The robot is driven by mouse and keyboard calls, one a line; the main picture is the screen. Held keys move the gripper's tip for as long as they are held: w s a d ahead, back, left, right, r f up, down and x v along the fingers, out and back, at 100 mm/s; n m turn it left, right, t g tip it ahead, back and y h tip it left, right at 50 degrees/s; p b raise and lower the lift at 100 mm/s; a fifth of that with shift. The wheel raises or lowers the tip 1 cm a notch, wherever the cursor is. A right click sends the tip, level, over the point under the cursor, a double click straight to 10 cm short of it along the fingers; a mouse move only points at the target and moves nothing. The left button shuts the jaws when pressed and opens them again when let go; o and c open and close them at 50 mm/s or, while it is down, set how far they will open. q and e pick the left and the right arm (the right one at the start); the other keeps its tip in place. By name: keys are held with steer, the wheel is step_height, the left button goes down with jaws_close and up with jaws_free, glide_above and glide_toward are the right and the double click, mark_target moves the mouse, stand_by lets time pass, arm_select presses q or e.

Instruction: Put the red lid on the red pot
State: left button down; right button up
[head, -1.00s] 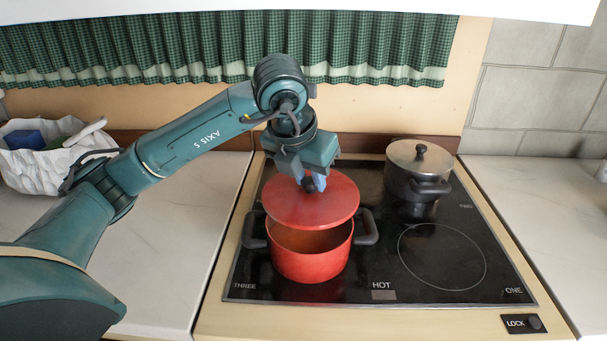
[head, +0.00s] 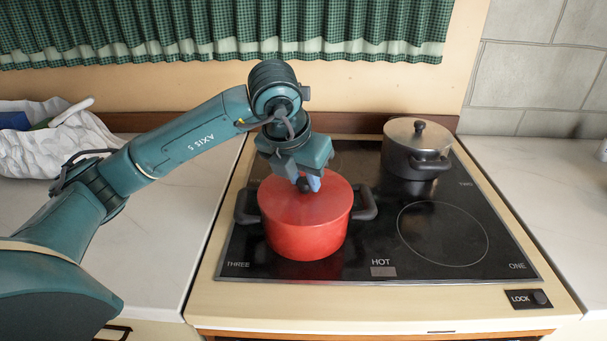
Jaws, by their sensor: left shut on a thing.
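The red pot (head: 306,238) with two black side handles stands on the left front part of the black stove top. The red lid (head: 325,203) lies level over the pot's mouth and hides the opening. No gap shows between lid and rim from this side. My left gripper (head: 307,184) comes down from above and is shut on the lid's dark knob (head: 303,185). My right gripper is not in view.
A dark pot with a steel lid (head: 415,155) stands at the back right of the stove top (head: 375,272). The front right ring is bare. A white bag (head: 55,140) with things in it sits on the left counter (head: 160,240). A green curtain hangs behind.

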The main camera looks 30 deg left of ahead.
arm_select(q)
steer(key=shift+r, duration=0.1)
steer(key=c, duration=1.1)
jaws_free()
steer(key=v, duration=1.3)
steer(key=shift+s, duration=0.15)
